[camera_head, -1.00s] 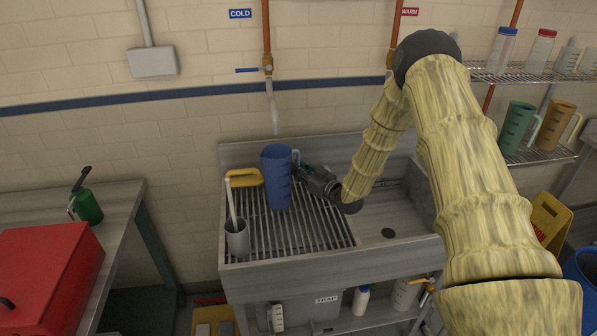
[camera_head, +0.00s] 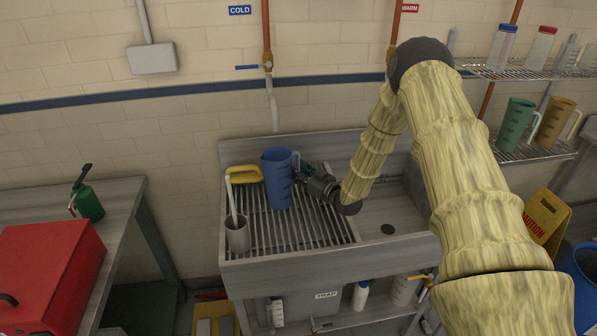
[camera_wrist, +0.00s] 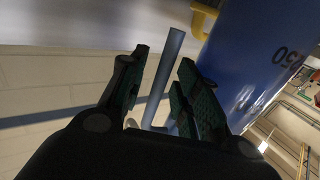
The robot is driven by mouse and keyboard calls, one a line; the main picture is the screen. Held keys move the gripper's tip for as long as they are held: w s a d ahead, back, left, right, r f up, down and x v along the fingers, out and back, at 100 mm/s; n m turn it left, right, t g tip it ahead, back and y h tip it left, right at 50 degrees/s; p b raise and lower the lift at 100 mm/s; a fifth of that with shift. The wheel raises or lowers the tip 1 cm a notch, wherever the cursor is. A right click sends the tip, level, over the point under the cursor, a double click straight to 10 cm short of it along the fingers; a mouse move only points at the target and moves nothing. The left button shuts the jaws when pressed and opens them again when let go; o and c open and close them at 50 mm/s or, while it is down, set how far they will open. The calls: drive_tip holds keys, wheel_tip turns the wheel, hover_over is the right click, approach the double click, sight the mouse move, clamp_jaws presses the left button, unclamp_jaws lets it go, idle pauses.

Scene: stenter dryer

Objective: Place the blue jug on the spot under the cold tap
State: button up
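The blue jug (camera_head: 276,180) stands upright on the slatted drain rack of the sink, roughly below the cold tap (camera_head: 271,98). Its handle (camera_head: 297,163) faces right. My gripper (camera_head: 303,170) is at the handle side of the jug, with its tips partly hidden. In the wrist view, the two green-padded fingers (camera_wrist: 163,88) are apart, with the grey-blue handle bar (camera_wrist: 166,72) between them and gaps showing. The jug's blue wall (camera_wrist: 262,55) fills the right of that view. The spot beneath the jug is hidden.
A yellow-handled item (camera_head: 245,174) and a grey cup (camera_head: 237,236) holding a pale stick are left of the jug. The sink basin (camera_head: 395,210) to the right is empty. A shelf with jugs (camera_head: 516,124) is at right, and a red box (camera_head: 48,262) at left.

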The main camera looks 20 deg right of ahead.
drive_tip(key=shift+r, duration=0.1)
drive_tip(key=shift+r, duration=0.15)
drive_tip(key=b+v, duration=0.4)
drive_tip(key=v, duration=0.8)
